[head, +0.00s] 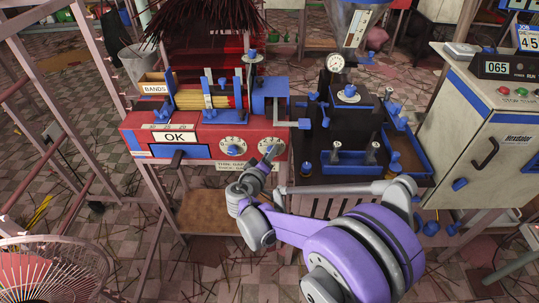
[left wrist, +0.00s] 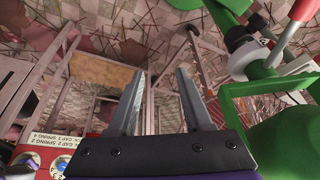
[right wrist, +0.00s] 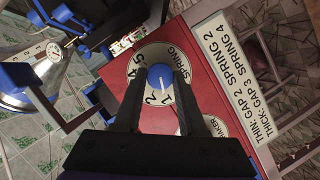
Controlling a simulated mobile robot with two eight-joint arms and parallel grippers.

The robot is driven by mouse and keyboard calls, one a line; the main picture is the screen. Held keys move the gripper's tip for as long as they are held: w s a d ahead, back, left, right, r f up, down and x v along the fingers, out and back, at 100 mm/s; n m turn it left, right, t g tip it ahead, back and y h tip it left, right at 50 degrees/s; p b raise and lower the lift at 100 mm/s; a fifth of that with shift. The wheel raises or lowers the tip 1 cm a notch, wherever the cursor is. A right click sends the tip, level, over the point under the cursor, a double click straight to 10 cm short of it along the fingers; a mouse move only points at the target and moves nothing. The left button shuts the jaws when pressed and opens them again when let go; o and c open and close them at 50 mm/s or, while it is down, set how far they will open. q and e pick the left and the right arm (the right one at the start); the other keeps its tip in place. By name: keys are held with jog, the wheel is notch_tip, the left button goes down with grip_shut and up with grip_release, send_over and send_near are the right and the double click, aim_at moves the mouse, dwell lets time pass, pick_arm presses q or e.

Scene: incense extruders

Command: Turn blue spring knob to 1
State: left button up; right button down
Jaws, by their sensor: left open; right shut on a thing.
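The blue spring knob (right wrist: 159,76) sits at the centre of a white round dial (right wrist: 138,68) marked SPRING, with numbers around it, on a red panel. Its white pointer line is directed down in the right wrist view, toward the 1. My right gripper (right wrist: 161,72) is shut on the knob, one finger on each side. In the head view the right gripper (head: 272,153) covers the knob on the right-hand dial (head: 267,144) of the red machine. My left gripper (left wrist: 158,75) is open and empty, pointing at the floor; it does not show in the head view.
A second dial with a blue knob (head: 233,150) is left of the gripped one. A white sign (right wrist: 222,65) with gap and spring settings is beside the dials. A black machine (head: 345,125) with blue trays stands to the right, and a grey cabinet (head: 485,140) beyond it.

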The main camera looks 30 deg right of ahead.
dwell(0.3)
jog(key=shift+c, duration=2.3)
grip_release()
jog(key=shift+s, duration=0.1)
jog(key=p+v, duration=0.1)
jog(key=v, duration=0.9)
jog(key=shift+s+a, duration=0.15)
jog(key=shift+a, duration=0.15)
